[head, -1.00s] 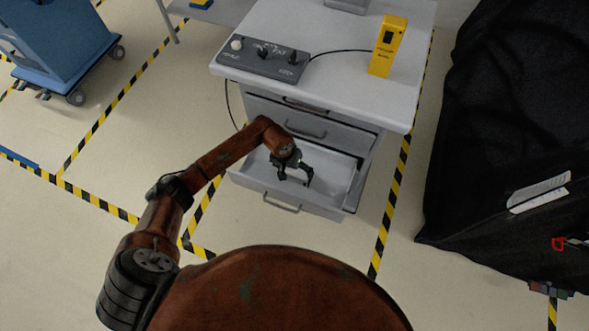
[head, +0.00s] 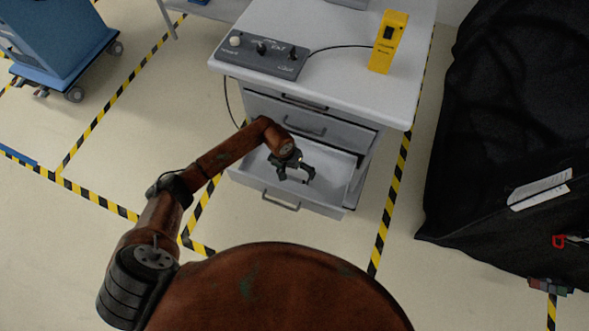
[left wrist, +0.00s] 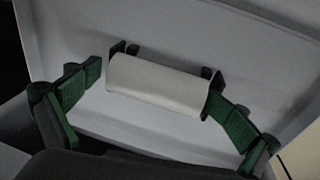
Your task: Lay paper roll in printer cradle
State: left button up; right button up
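In the left wrist view a white paper roll (left wrist: 157,86) lies lengthwise between dark upright brackets, which look like the cradle (left wrist: 212,80), in the light grey drawer (left wrist: 165,30). My left gripper (left wrist: 157,88) is open, with one green-padded finger off each end of the roll. The fingertips are close to the roll's ends; a small gap shows at the left, and contact at the right is hard to tell. In the head view my left gripper (head: 296,176) is inside the open drawer (head: 255,176). The roll cannot be made out there. My right gripper is not in view.
The drawer belongs to a white cabinet (head: 330,80). On its top are a grey control box (head: 262,56) and a yellow device (head: 388,42) joined by a cable. A black-covered cart (head: 510,130) stands at the right, a blue cart (head: 62,45) at the far left.

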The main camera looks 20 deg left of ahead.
pick_arm(q)
jog(key=shift+w+a+r, duration=0.1)
jog(key=shift+a+r, duration=0.1)
jog(key=shift+r, duration=0.05)
notch_tip(320, 180, up, 11)
jog(key=s+a, duration=0.1)
jog(key=shift+s+a, duration=0.2)
jog(key=shift+s, duration=0.05)
jog(key=shift+r, duration=0.1)
